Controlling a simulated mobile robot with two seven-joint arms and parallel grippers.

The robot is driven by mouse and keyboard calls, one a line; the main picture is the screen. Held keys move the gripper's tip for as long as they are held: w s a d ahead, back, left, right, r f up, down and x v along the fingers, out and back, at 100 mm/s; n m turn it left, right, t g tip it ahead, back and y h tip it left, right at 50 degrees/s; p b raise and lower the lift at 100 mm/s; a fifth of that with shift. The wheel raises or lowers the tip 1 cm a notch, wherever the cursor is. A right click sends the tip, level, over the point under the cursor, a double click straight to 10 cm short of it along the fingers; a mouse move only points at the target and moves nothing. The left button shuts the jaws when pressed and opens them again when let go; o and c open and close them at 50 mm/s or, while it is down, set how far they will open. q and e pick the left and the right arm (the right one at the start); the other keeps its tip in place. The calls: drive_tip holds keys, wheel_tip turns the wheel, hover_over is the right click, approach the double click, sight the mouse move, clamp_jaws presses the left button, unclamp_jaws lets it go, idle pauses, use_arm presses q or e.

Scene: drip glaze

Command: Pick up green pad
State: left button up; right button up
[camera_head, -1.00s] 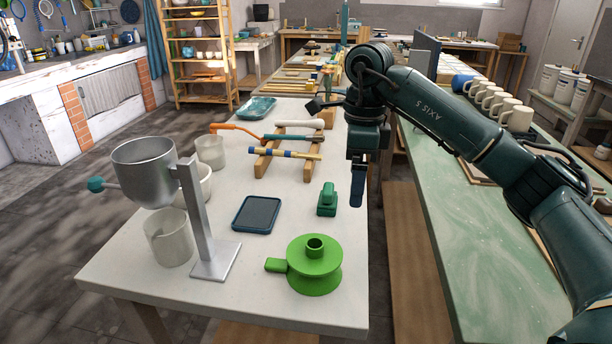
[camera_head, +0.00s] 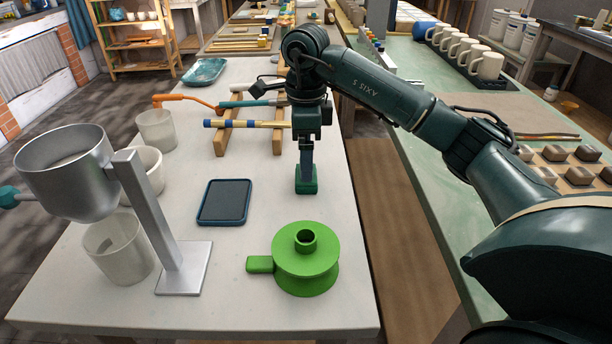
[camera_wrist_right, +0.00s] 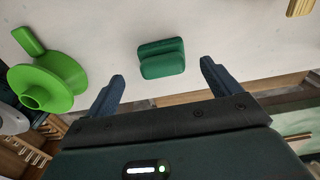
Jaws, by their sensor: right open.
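The green pad (camera_head: 307,187) is a small dark green block with a raised grip, lying on the white table. In the head view my right gripper (camera_head: 306,165) points down over it and partly covers it. In the right wrist view the pad (camera_wrist_right: 162,60) lies beyond and between the two spread fingertips of my right gripper (camera_wrist_right: 163,74). That gripper is open, with nothing between its fingers. The fingers look apart from the pad. My left gripper is not in view.
A bright green wheel with a handle (camera_head: 305,262) stands nearby at the table's front. A dark tray (camera_head: 224,202) lies left of the pad. A metal pot on a stand (camera_head: 172,235) and pale cups (camera_head: 157,130) are further left. Wooden rails (camera_head: 222,142) with tools lie behind.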

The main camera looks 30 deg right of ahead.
wheel_tip(320, 180, down, 5)
drive_tip(key=shift+w+d+f, duration=0.1)
drive_tip(key=shift+d+f, duration=0.05)
drive_tip(key=c, duration=1.1)
